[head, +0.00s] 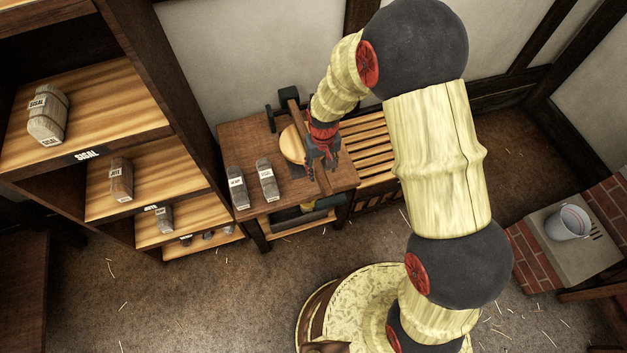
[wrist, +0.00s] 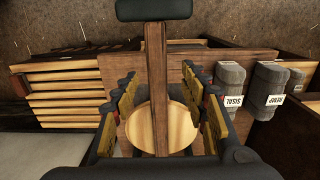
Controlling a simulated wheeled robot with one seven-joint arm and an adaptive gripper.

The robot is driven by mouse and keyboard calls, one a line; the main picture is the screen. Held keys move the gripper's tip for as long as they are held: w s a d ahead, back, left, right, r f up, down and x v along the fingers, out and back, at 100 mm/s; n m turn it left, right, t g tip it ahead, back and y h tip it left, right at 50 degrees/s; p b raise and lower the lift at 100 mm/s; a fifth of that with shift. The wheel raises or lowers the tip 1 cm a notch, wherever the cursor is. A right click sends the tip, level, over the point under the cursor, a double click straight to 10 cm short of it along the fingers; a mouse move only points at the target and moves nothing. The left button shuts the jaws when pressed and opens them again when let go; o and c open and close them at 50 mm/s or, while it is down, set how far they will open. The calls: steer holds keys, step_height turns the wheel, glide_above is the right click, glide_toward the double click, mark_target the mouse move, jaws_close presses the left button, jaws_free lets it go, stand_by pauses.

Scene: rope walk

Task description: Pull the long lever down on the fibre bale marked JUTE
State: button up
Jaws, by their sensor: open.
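A long wooden lever (head: 319,178) with a dark crossbar handle (head: 328,202) reaches over the small table (head: 245,137). It also shows in the wrist view (wrist: 155,62), running over a round wooden disc (wrist: 176,127). My gripper (head: 323,165) is open above the table. In the wrist view its fingers (wrist: 158,98) stand on either side of the lever, with gaps showing. I cannot tell how high they are above it. A brown bale marked JUTE (head: 121,180) lies on the second shelf, away from the lever. No JUTE label shows at the lever.
Bales marked SISAL (head: 267,181) and HEMP (head: 237,187) stand at the table's left. Open shelves (head: 150,150) with more bales are further left. A slatted wooden bench (head: 372,148) adjoins the table. A bucket (head: 568,222) stands at right.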

mark_target(323, 178)
steer(key=shift+d+f, duration=0.3)
step_height(323, 178, down, 7)
steer(key=shift+f+b, duration=0.15)
steer(key=shift+b, duration=0.8)
steer(key=shift+c, duration=1.3)
jaws_close()
